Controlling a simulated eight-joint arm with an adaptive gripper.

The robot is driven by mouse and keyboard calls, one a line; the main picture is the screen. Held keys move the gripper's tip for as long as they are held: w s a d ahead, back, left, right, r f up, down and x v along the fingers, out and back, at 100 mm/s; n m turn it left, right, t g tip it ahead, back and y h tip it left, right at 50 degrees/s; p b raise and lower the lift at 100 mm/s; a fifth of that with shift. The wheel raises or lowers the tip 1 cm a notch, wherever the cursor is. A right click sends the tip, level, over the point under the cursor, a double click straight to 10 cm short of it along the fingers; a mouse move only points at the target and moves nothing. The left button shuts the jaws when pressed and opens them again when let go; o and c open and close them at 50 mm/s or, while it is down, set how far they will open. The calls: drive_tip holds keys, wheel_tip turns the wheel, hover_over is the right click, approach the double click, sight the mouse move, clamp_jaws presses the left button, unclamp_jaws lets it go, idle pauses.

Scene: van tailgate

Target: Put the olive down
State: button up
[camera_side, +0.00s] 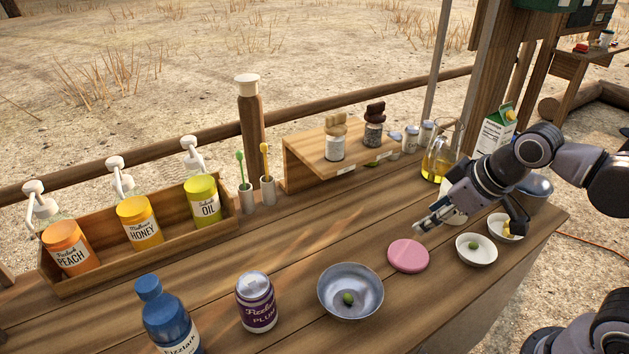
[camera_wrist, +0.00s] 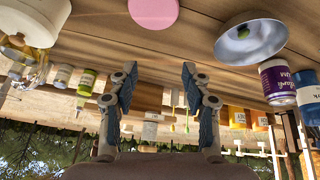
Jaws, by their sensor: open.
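One green olive (camera_side: 347,298) lies in the grey metal bowl (camera_side: 368,283) at the front middle of the counter. It shows faintly in the same bowl (camera_wrist: 268,49) in the wrist view, as a small olive (camera_wrist: 243,34). Another green olive (camera_side: 473,245) lies in a small white bowl (camera_side: 485,259) to the right. My gripper (camera_side: 426,222) is above the counter, behind the pink disc (camera_side: 408,256) in the picture. In the wrist view the two fingers stand apart with nothing between them (camera_wrist: 159,72).
A second white bowl (camera_side: 497,219) holds something yellow. A glass oil jug (camera_side: 438,160) and a milk carton (camera_side: 496,131) stand behind my gripper. A purple can (camera_side: 256,303) and blue bottle (camera_side: 166,312) stand front left. The counter's middle is clear.

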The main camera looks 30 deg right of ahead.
drive_tip(key=d+m, duration=0.1)
drive_tip(key=s+d+m+t, duration=0.1)
drive_tip(key=m, duration=0.1)
drive_tip(key=shift+d+h, duration=0.3)
drive_tip(key=shift+d, duration=0.1)
